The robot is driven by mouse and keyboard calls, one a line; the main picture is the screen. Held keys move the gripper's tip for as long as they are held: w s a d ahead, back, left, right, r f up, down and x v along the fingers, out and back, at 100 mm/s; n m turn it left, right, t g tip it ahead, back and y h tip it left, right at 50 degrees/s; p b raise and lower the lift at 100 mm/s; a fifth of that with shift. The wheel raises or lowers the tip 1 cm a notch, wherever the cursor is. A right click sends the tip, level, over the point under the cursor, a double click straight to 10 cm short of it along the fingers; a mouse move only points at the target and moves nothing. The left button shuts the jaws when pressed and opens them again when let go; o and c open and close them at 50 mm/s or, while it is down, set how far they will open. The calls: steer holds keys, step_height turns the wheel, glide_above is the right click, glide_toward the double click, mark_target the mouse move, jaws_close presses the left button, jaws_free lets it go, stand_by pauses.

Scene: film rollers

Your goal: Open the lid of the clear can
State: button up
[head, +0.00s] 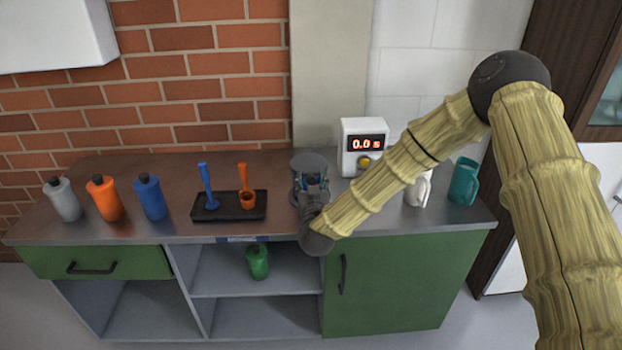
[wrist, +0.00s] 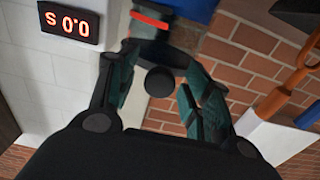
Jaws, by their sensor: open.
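A dark grey round can (head: 309,161) stands on the counter right of the tray, partly hidden by my gripper. I cannot tell whether its wall is clear or where its lid edge runs. My gripper (head: 313,182) is open at the can's front side. In the wrist view, a dark round knob-like piece (wrist: 160,81) shows between the two spread fingers, with a gap on each side. I cannot tell from this view how far it is from the fingertips.
A timer (head: 364,147) reading 0.0 stands right of the can. A black tray (head: 230,214) holds a blue and an orange tool. Grey, orange and blue bottles (head: 150,198) stand at left. A white jug (head: 418,190) and a teal jug (head: 463,181) stand at right.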

steer(key=shift+w, duration=0.4)
jaws_close()
